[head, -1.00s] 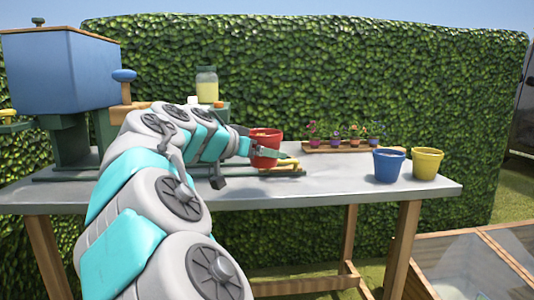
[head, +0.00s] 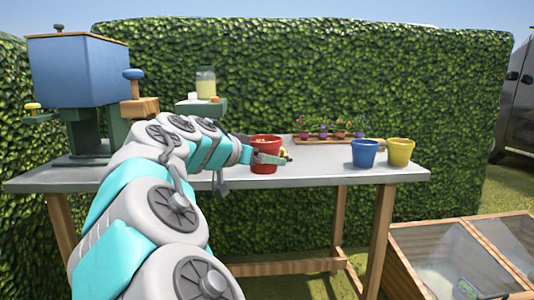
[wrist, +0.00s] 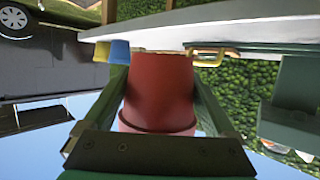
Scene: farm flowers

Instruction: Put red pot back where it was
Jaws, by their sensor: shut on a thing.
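The red pot (head: 264,156) is held by my gripper (head: 268,158) over the front part of the grey table (head: 330,172). Something brownish shows inside the pot's top in the head view. In the wrist view the red pot (wrist: 160,90) fills the middle, with green fingers closed on both its sides. The wrist picture is turned over, so the pot's rim shows toward the bottom. I cannot tell whether the pot's base touches the table.
A blue pot (head: 365,153) and a yellow pot (head: 400,152) stand at the table's right end. A wooden tray of small flowers (head: 325,139) lies behind. A blue hopper machine (head: 80,75) and a jar (head: 206,82) stand left. A wooden cold frame (head: 455,255) is at lower right.

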